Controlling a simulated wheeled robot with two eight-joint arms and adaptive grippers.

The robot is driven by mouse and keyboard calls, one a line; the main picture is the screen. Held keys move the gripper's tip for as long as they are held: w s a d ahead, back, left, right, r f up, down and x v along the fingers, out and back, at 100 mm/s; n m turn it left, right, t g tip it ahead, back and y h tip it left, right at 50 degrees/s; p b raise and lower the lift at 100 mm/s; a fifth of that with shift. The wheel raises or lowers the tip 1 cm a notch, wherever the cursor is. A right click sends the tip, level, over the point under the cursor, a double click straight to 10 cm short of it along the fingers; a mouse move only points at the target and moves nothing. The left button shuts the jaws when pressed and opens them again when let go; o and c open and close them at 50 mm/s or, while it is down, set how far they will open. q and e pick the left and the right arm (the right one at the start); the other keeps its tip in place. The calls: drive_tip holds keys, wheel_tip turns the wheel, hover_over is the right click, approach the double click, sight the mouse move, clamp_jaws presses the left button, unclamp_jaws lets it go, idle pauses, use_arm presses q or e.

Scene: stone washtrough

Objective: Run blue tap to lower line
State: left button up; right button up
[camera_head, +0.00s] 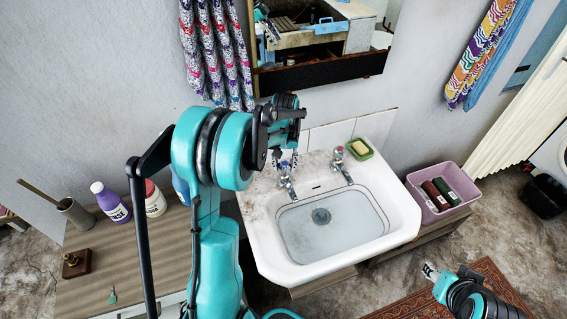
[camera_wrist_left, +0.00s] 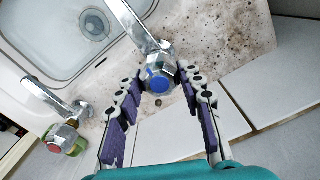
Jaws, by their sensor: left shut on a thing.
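The blue tap (camera_wrist_left: 158,80), chrome with a blue disc on its knob, stands at the basin's back edge. My left gripper (camera_head: 284,155) reaches down over it and is shut on its knob, with a purple-padded finger on each side in the left wrist view. Its spout (camera_head: 290,190) points over the white basin (camera_head: 405,215). The red tap (camera_wrist_left: 64,136) is beside it, free of the gripper. The drain (camera_head: 321,216) shows in the bowl, and a thin line runs around the bowl's wall. I cannot tell the water level or any stream. My right gripper (camera_head: 432,272) is at lower right, its opening unclear.
A green soap dish (camera_head: 361,149) sits on the basin's back right corner. A pink tub (camera_head: 465,185) with bottles stands to the right. A purple bottle (camera_head: 110,203) and a white bottle (camera_head: 155,202) stand on the wooden counter at left. A mirror hangs above.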

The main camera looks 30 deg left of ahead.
sight(283, 163)
use_arm(q)
drive_tip(key=shift+s, duration=0.1)
idle(0.3)
drive_tip(key=o, duration=1.2)
drive_tip(key=shift+a, duration=0.1)
drive_tip(key=shift+c, duration=0.2)
wheel_tip(283, 163, up, 12)
